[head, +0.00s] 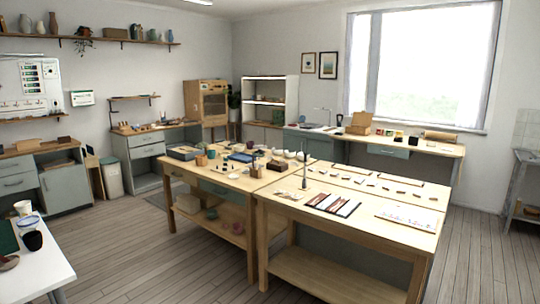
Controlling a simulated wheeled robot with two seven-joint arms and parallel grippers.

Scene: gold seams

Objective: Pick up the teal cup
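I see two small teal or green vessels at the central wooden table. One looks like a small cup (211,154) and stands on the left part of the table top, beside a brown pot (201,160). The other is a rounded cup or bowl (211,213) on the table's lower shelf. At this size I cannot tell which is the teal cup. Neither of my grippers is in view.
The central table (345,236) carries many small items, including a blue-grey tray (183,153) and white bowls. A white table (30,270) stands at the near left. Wooden floor (150,250) is clear between them. Counters line the walls.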

